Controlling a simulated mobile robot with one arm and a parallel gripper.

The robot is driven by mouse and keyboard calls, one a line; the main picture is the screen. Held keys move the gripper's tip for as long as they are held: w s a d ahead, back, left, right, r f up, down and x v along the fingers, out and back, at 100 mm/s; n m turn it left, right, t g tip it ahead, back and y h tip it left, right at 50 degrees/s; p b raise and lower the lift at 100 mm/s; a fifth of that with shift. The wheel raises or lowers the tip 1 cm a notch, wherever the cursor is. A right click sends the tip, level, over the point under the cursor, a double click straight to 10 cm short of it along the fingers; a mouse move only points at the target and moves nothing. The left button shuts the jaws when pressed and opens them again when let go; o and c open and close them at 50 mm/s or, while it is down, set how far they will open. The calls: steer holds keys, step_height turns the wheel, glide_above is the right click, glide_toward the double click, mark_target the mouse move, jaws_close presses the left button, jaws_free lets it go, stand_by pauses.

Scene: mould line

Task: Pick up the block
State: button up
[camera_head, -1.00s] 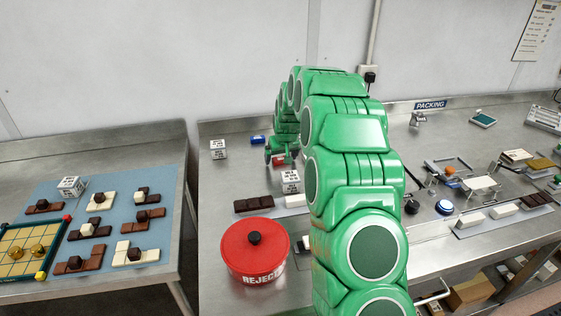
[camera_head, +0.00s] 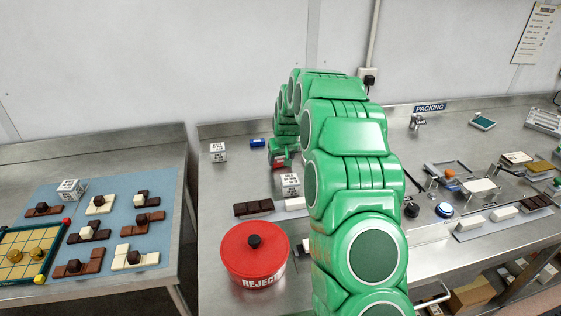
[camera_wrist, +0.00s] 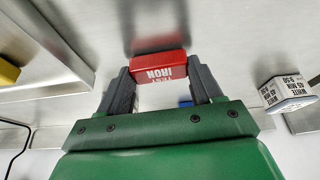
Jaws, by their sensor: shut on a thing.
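A red block (camera_wrist: 160,66) with white lettering "TEST IRON" is between the dark fingers of my gripper (camera_wrist: 160,84) in the wrist view. The fingers are shut on it, one at each end. In the head view, my gripper (camera_head: 279,160) is over the steel table (camera_head: 225,180), behind the white printed cube. Only a small red part of the block (camera_head: 279,165) shows there. I cannot tell whether the block touches the table.
A white printed cube (camera_head: 290,182) stands close to the gripper, with a dark chocolate bar (camera_head: 253,207) nearby. A red REJECT tub (camera_head: 254,262) stands in front. Bare steel lies left of the gripper.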

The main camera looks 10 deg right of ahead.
mark_target(281, 161)
steer(key=shift+r, duration=0.5)
step_height(281, 161, up, 2)
steer(key=shift+r, duration=0.1)
steer(key=s+r, duration=0.9)
steer(key=s, duration=0.5)
steer(key=s+d+r+m, duration=0.1)
steer(key=s+d, duration=0.3)
steer(key=d, duration=0.6)
steer(key=s+d, duration=0.4)
steer(key=d, duration=0.5)
steer(key=w+d+f, duration=0.1)
steer(key=w+f, duration=0.2)
steer(key=w, duration=0.1)
steer(key=w+d+f, duration=0.2)
steer(key=w, duration=0.2)
steer(key=w+d+f, duration=0.2)
steer(key=w+f, duration=0.1)
steer(key=w, duration=0.1)
steer(key=shift+w+f, duration=0.1)
steer(key=shift+f, duration=0.25)
steer(key=shift+w+d+f, duration=0.2)
steer(key=shift+w+f, duration=0.2)
steer(key=shift+f, duration=1.7)
